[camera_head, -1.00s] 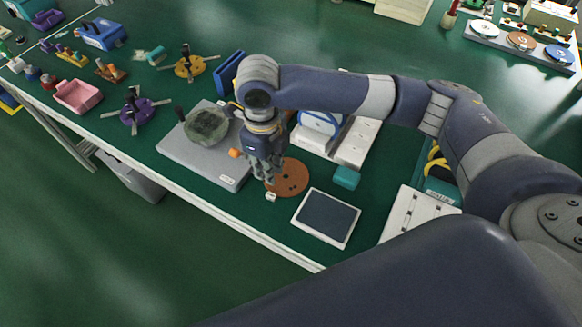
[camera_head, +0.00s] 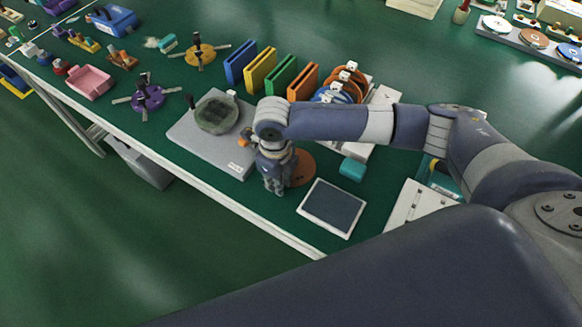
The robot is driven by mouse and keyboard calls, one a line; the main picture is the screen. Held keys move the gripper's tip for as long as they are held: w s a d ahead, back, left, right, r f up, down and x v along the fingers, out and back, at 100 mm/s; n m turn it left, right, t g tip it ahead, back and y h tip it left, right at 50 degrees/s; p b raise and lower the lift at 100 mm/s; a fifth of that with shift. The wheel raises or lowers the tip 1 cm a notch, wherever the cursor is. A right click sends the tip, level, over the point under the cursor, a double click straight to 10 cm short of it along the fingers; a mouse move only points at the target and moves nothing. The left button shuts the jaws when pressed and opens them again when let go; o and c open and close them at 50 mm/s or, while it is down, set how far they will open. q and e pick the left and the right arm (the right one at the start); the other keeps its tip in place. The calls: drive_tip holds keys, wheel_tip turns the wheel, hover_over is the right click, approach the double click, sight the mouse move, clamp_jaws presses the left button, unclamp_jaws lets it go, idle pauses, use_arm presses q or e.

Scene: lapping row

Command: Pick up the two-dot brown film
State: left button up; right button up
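The brown film (camera_head: 304,168) is a flat round disc on the green table, right of the grey lapping plate. Its dots are not clear at this size. My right gripper (camera_head: 275,190) points down at the disc's near left edge and covers that part, including where its small white tab showed before. I cannot tell whether the fingers are open or shut, or touch the tab. Other brown discs (camera_head: 350,84) with white tabs stand in a rack behind my arm, with blue discs (camera_head: 332,97) beside them. My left gripper is not in view.
The grey plate (camera_head: 185,132) carries a dark round disc (camera_head: 216,115). A dark-topped white pad (camera_head: 333,207) and a teal block (camera_head: 352,169) lie to the right. Blue, yellow, green and orange upright holders (camera_head: 260,70) stand behind. The table's front edge is close.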

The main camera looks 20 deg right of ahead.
clamp_jaws()
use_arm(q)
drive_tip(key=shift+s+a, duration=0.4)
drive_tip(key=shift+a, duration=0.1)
